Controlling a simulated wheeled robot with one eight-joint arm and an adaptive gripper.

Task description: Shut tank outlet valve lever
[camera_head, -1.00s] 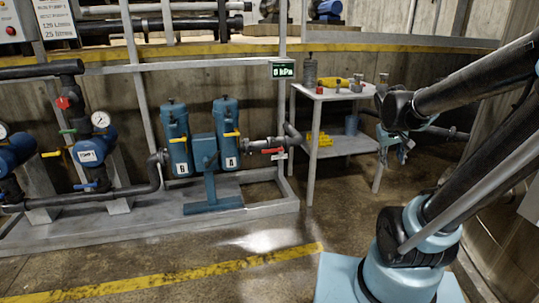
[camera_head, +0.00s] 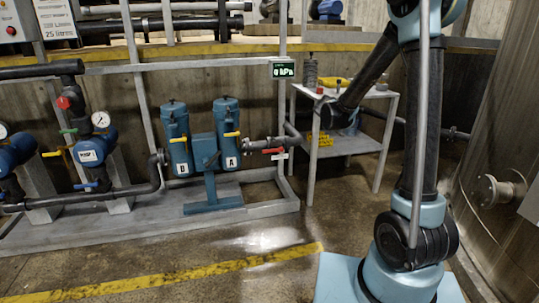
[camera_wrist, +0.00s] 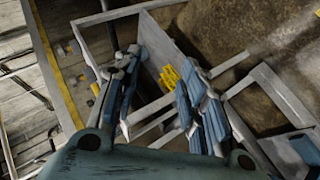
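I cannot tell which lever is the tank outlet valve lever. A red lever (camera_head: 271,151) sits on the pipe to the right of filter A (camera_head: 227,135), lying roughly along the pipe. Blue (camera_head: 86,186) and green (camera_head: 69,131) levers are on the pump piping at left. My gripper (camera_wrist: 160,70) is open and empty in the wrist view, its two fingers well apart. In the head view my dark wrist joint is in front of the cart, and the fingers cannot be made out there.
A metal cart (camera_head: 312,168) stands right of the filters, with items on top. A yellow thing on its lower shelf shows between my fingers in the wrist view (camera_wrist: 170,77). The floor in front is clear.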

